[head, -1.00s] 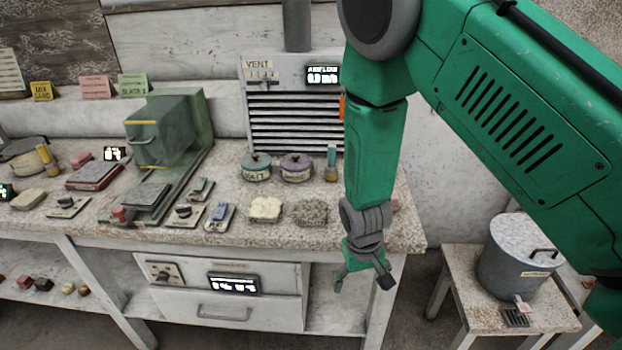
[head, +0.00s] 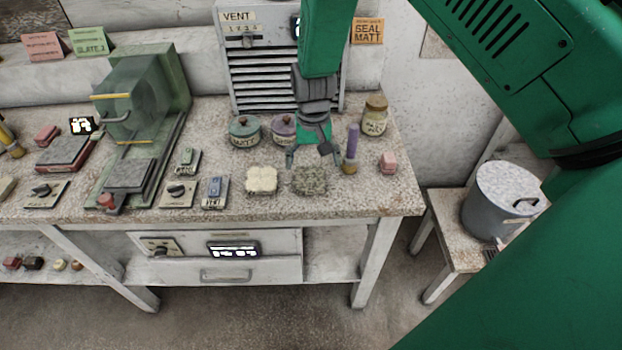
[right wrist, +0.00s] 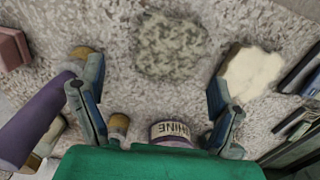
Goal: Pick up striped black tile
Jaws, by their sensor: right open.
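A small dark striped piece (head: 490,254), which looks like the striped black tile, lies on the low stool at the right, in front of the grey lidded bucket. My arm crosses close by and hides part of that stool. My right gripper (head: 308,156) is open and empty over the workbench, just behind a mottled grey-green sponge (head: 309,180). In the right wrist view its fingers (right wrist: 152,92) are spread, with the mottled sponge (right wrist: 170,45) beyond them. The tile does not show in that view. My left gripper is not in view.
The workbench (head: 380,205) holds a cream sponge (head: 261,180), a purple-handled brush (head: 351,150), a pink block (head: 388,162), a jar (head: 374,116) and lidded pots (head: 244,131). The bucket (head: 495,200) stands on the stool (head: 445,220). Floor shows between bench and stool.

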